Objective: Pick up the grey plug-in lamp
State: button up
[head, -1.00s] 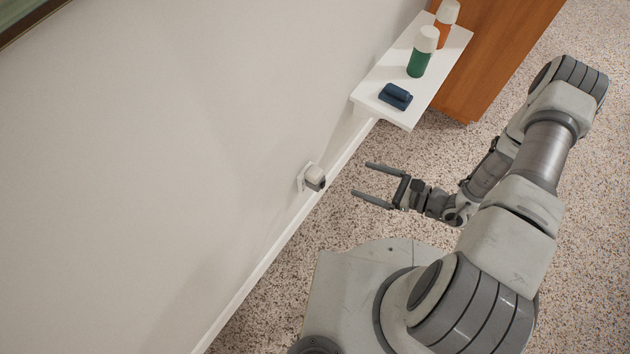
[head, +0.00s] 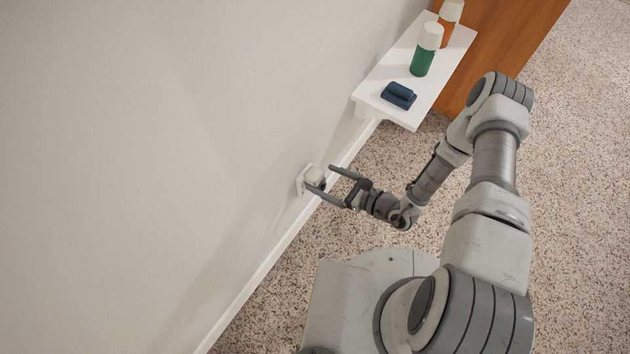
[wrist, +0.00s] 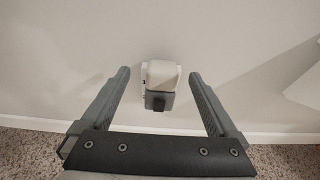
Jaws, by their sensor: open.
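The plug-in lamp (head: 315,177) is small, with a pale top and a grey lower body, and sits at a white wall plate (head: 301,183) low on the wall. In the wrist view the lamp (wrist: 160,80) shows near the middle, its grey part below the pale part. My gripper (head: 319,183) is open, its fingers pointing at the wall with the lamp between the tips in the head view. In the wrist view the gripper (wrist: 159,80) has a finger on each side of the lamp, with a visible gap on both sides. I cannot tell how deep the fingers reach.
A white shelf (head: 372,95) on the wall holds a dark blue object (head: 399,95), a green bottle (head: 424,55) and an orange bottle (head: 447,22). A wooden cabinet (head: 500,50) stands behind it. The speckled carpet (head: 275,308) below the lamp is clear.

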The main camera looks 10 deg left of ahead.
aim_at(313, 173)
jog(key=b+x, duration=0.2)
jog(key=x, duration=0.3)
jog(key=shift+w+d+f, duration=0.1)
jog(key=shift+w, duration=0.05)
jog(key=shift+w+a, duration=0.15)
jog(key=shift+a, duration=0.1)
jog(key=c, duration=1.5)
jog(key=shift+d, duration=0.1)
